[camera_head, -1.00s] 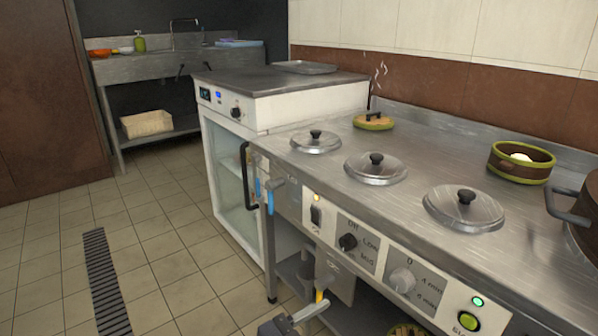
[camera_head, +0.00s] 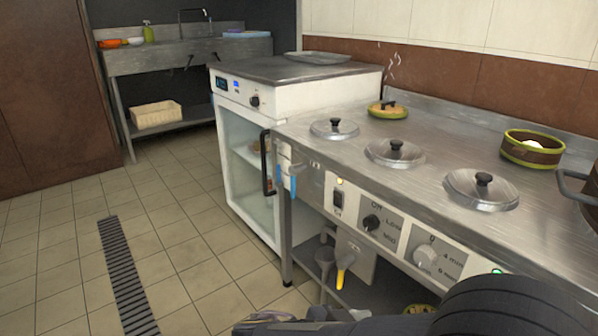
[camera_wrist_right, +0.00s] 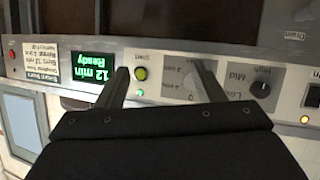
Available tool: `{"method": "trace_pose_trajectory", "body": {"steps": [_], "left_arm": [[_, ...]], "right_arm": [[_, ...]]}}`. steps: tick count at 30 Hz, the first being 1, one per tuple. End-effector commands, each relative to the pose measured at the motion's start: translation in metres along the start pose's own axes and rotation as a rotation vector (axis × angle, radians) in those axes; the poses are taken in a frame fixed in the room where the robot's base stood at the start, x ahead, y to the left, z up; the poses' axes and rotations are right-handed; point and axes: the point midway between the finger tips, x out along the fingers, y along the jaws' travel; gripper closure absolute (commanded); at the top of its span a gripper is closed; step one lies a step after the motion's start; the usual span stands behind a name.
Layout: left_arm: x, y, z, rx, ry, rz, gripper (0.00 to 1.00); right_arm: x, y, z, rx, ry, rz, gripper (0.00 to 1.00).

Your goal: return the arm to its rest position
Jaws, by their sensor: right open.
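My right arm (camera_head: 500,306) shows as a large dark rounded link at the bottom right of the head view, in front of the cooker's lower front. In the right wrist view my right gripper (camera_wrist_right: 164,82) is open, its two dark fingers well apart with nothing between them. The fingers point toward the cooker's control panel (camera_wrist_right: 180,82), which looks upside down there. I cannot tell the exact gap to the panel. My left gripper is not in view.
A large pot (camera_head: 590,200) is cut off at right. A white glass-door cabinet (camera_head: 245,170) stands left of it.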

Motion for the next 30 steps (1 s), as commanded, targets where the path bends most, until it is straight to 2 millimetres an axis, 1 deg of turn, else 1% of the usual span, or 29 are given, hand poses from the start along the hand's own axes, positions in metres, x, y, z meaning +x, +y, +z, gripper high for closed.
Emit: {"method": "trace_pose_trajectory", "body": {"steps": [1,3,5,8,9,11,12,13,16,18,21,24,30], "left_arm": [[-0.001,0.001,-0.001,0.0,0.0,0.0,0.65],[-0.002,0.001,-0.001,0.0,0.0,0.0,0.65],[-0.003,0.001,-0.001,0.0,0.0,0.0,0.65],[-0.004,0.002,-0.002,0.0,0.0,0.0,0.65],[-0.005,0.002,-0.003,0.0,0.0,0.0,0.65],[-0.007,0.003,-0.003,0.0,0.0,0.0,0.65],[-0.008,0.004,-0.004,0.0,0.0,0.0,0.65],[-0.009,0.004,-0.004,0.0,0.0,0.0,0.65],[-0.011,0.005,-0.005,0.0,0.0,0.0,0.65],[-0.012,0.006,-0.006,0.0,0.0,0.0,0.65],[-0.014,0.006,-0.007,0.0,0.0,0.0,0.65],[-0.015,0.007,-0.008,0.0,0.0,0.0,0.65],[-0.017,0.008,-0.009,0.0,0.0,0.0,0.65]], "right_arm": [[0.011,0.007,0.001,-0.045,-0.074,0.023,0.38],[0.024,0.018,0.005,-0.118,-0.179,0.045,0.38],[0.034,0.028,0.009,-0.183,-0.282,0.053,0.38],[0.05,0.049,0.018,-0.296,-0.487,0.041,0.38],[0.055,0.059,0.022,-0.342,-0.583,0.018,0.38],[0.06,0.076,0.028,-0.407,-0.738,-0.043,0.38],[0.061,0.086,0.032,-0.443,-0.84,-0.106,0.38],[0.061,0.094,0.035,-0.464,-0.907,-0.163,0.38],[0.056,0.114,0.039,-0.492,-1.073,-0.389,0.38],[0.051,0.122,0.038,-0.484,-1.12,-0.559,0.38],[0.043,0.13,0.034,-0.456,-1.111,-0.76,0.38],[0.038,0.134,0.028,-0.425,-1.051,-0.908,0.38],[0.033,0.139,0.014,-0.372,-0.874,-1.092,0.38]]}}
